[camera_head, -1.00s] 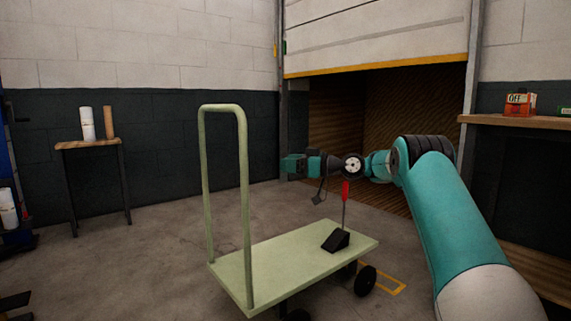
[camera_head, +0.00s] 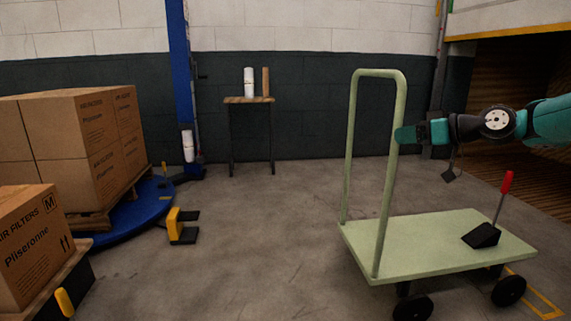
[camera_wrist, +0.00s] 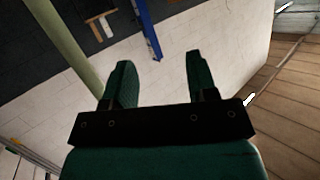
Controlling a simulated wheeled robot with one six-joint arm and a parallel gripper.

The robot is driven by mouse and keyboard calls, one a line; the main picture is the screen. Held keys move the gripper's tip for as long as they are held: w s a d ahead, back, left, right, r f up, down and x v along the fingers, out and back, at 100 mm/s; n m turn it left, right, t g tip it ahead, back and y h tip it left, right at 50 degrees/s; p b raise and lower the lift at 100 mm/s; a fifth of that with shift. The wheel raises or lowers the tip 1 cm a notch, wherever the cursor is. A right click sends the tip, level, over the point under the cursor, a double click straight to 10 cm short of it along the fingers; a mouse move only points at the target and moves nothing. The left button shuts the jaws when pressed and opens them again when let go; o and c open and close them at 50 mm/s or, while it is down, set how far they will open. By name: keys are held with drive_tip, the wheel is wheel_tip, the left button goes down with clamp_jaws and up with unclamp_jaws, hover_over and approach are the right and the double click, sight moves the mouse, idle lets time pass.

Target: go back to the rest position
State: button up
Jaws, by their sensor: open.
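My gripper (camera_head: 408,134) reaches in from the right edge in the head view, level, above the green platform cart and just beside its upright handle. In the wrist view my gripper (camera_wrist: 160,82) shows two dark green fingers spread apart with nothing between them. The cart's deck (camera_head: 400,250) is pale green, and its handle (camera_head: 391,150) rises at its left side. The handle also crosses the upper left of the wrist view (camera_wrist: 70,45). Whether the fingers touch the handle cannot be told.
A black wedge (camera_head: 482,236) with a red-tipped rod stands on the cart deck. Boxed filters (camera_head: 105,150) are stacked on a pallet at left, with another box (camera_head: 28,245) in front. A small table (camera_head: 232,100) with rolls stands at the wall. Open floor lies between boxes and cart.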

drive_tip(key=s+a+g+h+p, duration=0.15)
drive_tip(key=s+a+g, duration=0.35)
drive_tip(key=s+a, duration=1.05)
drive_tip(key=s+f+g+h+p, duration=0.2)
drive_tip(key=s+f+g+h, duration=0.1)
drive_tip(key=s, duration=1.1)
drive_tip(key=s+f+g+h+p, duration=0.1)
drive_tip(key=s+f+g+h, duration=0.1)
drive_tip(key=s, duration=1.1)
wheel_tip(320, 180, up, 36)
drive_tip(key=p, duration=3.6)
drive_tip(key=shift+w+a+m, duration=0.2)
drive_tip(key=shift+a+m, duration=0.1)
drive_tip(key=shift+m, duration=0.1)
